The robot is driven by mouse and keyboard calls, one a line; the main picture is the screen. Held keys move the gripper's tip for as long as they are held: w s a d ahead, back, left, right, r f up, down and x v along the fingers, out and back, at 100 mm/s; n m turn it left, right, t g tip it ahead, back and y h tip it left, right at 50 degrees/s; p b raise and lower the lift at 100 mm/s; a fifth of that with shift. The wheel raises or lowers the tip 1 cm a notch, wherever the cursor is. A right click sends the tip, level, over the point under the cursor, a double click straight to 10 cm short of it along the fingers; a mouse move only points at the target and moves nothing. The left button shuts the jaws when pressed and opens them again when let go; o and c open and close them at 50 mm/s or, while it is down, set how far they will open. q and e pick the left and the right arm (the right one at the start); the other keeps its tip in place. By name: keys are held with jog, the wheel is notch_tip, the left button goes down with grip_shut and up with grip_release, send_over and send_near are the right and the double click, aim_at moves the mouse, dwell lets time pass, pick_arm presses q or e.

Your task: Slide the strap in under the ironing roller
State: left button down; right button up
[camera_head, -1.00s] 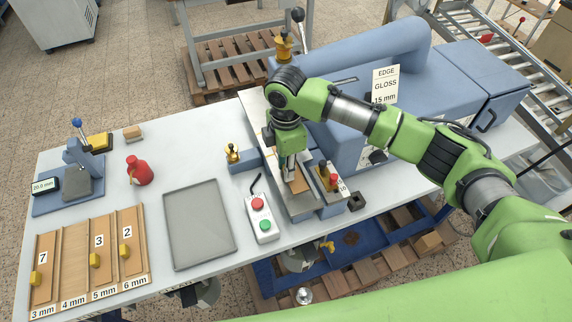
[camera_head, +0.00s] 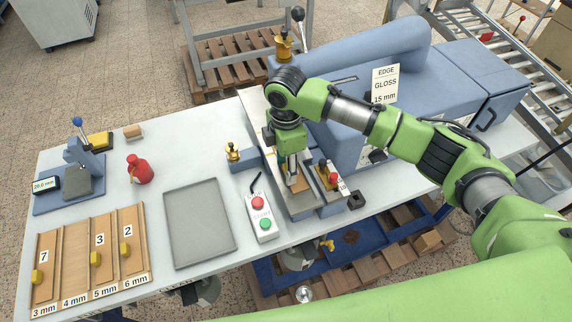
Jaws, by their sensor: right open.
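My right gripper (camera_head: 292,181) points straight down over the narrow metal bed (camera_head: 303,208) at the front of the blue machine (camera_head: 352,140). Its jaws are open, low over a small tan-brown piece that looks like the strap (camera_head: 300,186). The gripper hides most of this piece, and I cannot tell whether it touches it. The ironing roller cannot be made out; my right arm and the machine body cover that area. My left gripper is not in view.
A control box with red and green buttons (camera_head: 262,218) stands left of the bed.

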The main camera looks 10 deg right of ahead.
notch_tip(320, 180, up, 12)
dwell(0.5)
jog(key=shift+s+f, duration=0.1)
